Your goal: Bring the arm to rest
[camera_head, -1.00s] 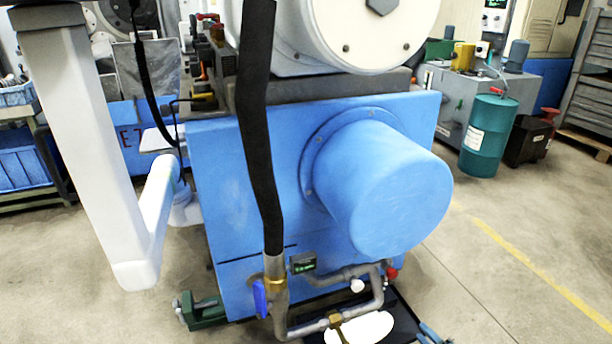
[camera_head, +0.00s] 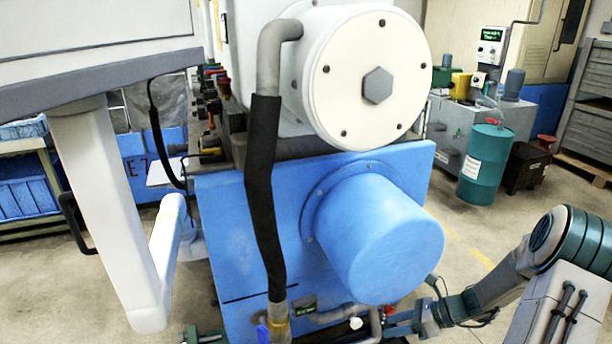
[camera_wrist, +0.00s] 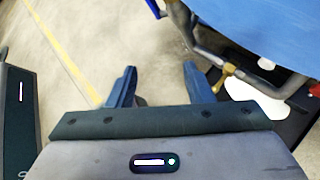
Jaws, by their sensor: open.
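My gripper (camera_wrist: 160,78) is open in the wrist view, with two blue fingers apart and nothing between them. In the head view my arm (camera_head: 490,295) enters from the lower right, bent, with the gripper (camera_head: 400,325) low in front of the blue ring grinder (camera_head: 245,240). The gripper is below the grinder's round blue housing (camera_head: 385,240), near the grey pipework (camera_head: 335,315). The wrist view shows the pipe with a brass valve (camera_wrist: 228,75) just right of the fingers. I cannot tell whether anything touches.
A white post (camera_head: 105,215) stands at the left. A teal drum (camera_head: 485,165) and a grey tank (camera_head: 455,130) stand at the back right. Open floor (camera_head: 470,225) with a yellow line lies right of the machine. A white patch (camera_wrist: 258,98) lies on the dark tray under the pipes.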

